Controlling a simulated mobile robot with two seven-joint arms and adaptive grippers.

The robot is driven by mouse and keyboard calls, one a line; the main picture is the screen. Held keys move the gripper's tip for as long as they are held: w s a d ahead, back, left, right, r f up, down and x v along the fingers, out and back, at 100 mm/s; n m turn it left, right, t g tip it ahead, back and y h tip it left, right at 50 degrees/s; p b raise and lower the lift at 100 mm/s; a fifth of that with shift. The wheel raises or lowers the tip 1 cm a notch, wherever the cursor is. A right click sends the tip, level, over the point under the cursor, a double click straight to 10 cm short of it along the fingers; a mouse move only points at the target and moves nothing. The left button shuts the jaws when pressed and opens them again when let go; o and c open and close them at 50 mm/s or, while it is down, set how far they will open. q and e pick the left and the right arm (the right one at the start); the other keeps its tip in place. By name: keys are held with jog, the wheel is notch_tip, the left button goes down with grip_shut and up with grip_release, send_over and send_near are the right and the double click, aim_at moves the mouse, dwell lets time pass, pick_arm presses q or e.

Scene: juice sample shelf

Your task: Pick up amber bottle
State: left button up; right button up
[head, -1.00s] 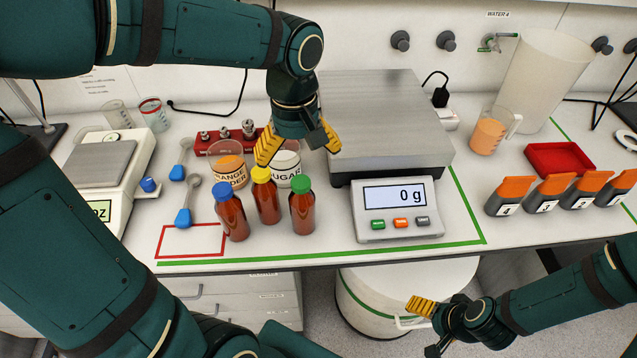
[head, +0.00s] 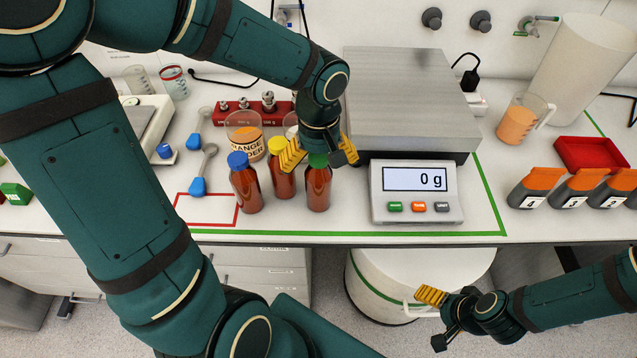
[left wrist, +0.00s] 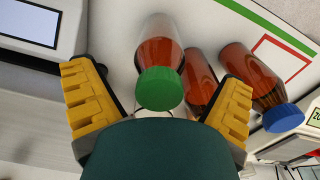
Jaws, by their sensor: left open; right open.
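Three amber bottles stand upright in a row on the bench. One has a blue cap (head: 246,188), one a yellow cap (head: 281,177), and one a green cap (head: 318,188). My left gripper (head: 320,158) is open above the green-capped bottle and hides part of its cap. In the left wrist view the green-capped bottle (left wrist: 160,65) lies between the open yellow fingers, touching neither as far as I can see. The blue-capped bottle (left wrist: 255,80) shows there to the right, beyond the right finger. My right gripper (head: 432,318) is open and empty, low in front of the bench.
A scale (head: 415,195) reading 0 g stands just right of the bottles. The orange powder beaker (head: 243,138) is behind them, the sugar jar mostly hidden. Blue scoops (head: 198,186) lie left. A red-outlined square (head: 207,222) on the bench is empty.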

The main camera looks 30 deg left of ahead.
pick_arm(q)
jog(key=shift+f, duration=1.6)
jog(key=shift+c, duration=0.2)
jog(key=c, duration=1.4)
jog(key=shift+r, duration=0.1)
